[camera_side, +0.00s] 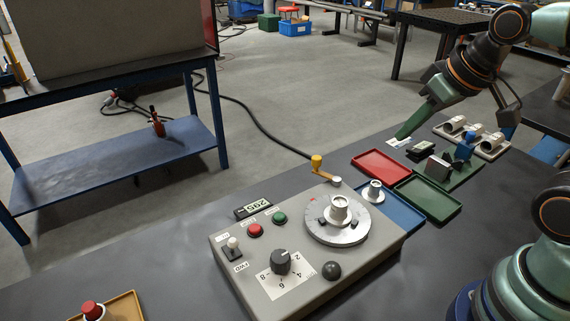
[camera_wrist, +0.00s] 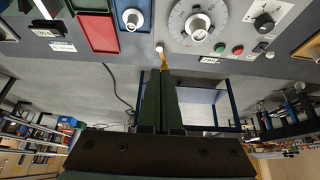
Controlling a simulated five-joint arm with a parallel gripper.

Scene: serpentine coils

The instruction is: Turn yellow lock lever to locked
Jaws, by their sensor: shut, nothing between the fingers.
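The lock lever (camera_side: 326,174) is a short orange arm at the far edge of the grey control box. Its upright yellow knob (camera_side: 317,161) points away from the box, up and left of its pale pivot (camera_side: 335,181). In the wrist view the lever (camera_wrist: 164,58) shows just beyond my fingertips, and the fingers partly hide its knob end. My gripper (camera_side: 401,135) is shut and empty, right of the lever and apart from it in the side view. Its two dark green fingers (camera_wrist: 161,72) lie together in the wrist view. I see no locked marking.
The control box (camera_side: 222,255) carries a round dial plate (camera_side: 349,236), a black knob (camera_side: 281,261), and red and green buttons. A red tray (camera_side: 381,166), a green tray (camera_side: 428,197) and a blue tray (camera_side: 402,218) lie right of the lever. Open floor lies beyond the bench edge.

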